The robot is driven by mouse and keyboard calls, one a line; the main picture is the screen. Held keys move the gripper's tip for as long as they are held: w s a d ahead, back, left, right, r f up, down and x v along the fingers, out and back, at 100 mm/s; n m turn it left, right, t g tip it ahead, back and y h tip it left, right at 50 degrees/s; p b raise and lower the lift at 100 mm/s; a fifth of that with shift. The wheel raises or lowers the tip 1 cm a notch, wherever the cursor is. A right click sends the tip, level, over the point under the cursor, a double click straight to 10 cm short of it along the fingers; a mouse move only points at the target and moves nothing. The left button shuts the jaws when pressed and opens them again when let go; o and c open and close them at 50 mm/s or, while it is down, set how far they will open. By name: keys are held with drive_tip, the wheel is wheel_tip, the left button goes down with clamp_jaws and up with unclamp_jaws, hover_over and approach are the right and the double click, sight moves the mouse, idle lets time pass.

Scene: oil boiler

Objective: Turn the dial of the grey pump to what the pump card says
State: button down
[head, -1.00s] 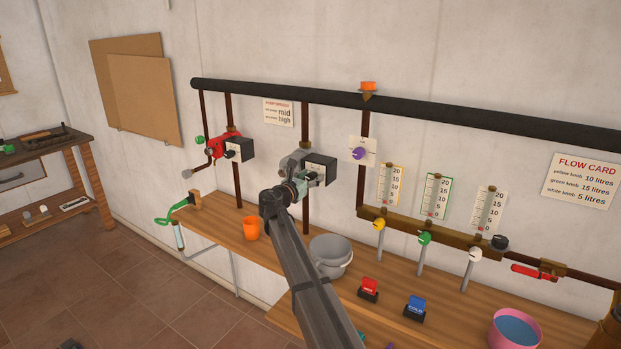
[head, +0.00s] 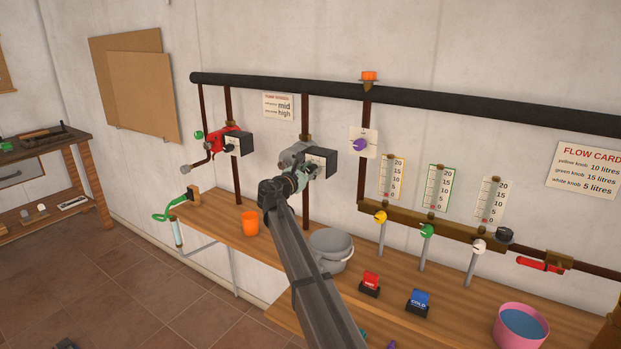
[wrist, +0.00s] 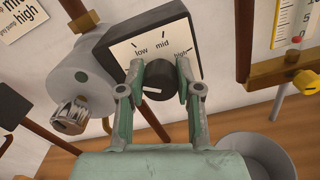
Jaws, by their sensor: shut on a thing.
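The grey pump (head: 296,155) hangs on the wall pipe; its body also shows in the wrist view (wrist: 75,80). Its black box has a white face (wrist: 150,45) marked low, mid and high. My gripper (wrist: 160,82) is shut on the black dial (wrist: 157,88), one finger at each side. A short white mark shows on the knob's front, but I cannot tell which word it points to. In the head view my gripper (head: 302,178) hides the dial. The pump card (head: 279,106) shows "mid" above "high"; in the wrist view (wrist: 20,18) "high" stands beside small "pump" lettering.
A red pump (head: 225,140) hangs to the left. A purple dial (head: 360,145) and several gauges are to the right. An orange cup (head: 250,223) and a grey bucket (head: 331,250) stand on the bench below my arm.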

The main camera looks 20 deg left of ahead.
drive_tip(key=m+b, duration=0.4)
drive_tip(key=b, duration=0.1)
drive_tip(key=m+b, duration=0.2)
drive_tip(key=shift+f, duration=0.3)
drive_tip(key=m+b, duration=0.4)
drive_tip(key=shift+d+b, duration=0.1)
drive_tip(key=shift+b, duration=0.2)
drive_tip(key=m+b, duration=0.3)
drive_tip(key=b, duration=0.1)
drive_tip(key=shift+m, duration=0.3)
drive_tip(key=m+b, duration=0.6)
drive_tip(key=b, duration=0.1)
drive_tip(key=shift+f, duration=0.1)
drive_tip(key=m+b, duration=0.3)
drive_tip(key=shift+m, duration=0.4)
drive_tip(key=shift+m+b, duration=1.25)
drive_tip(key=shift+m, duration=0.15)
drive_tip(key=shift+r, duration=0.2)
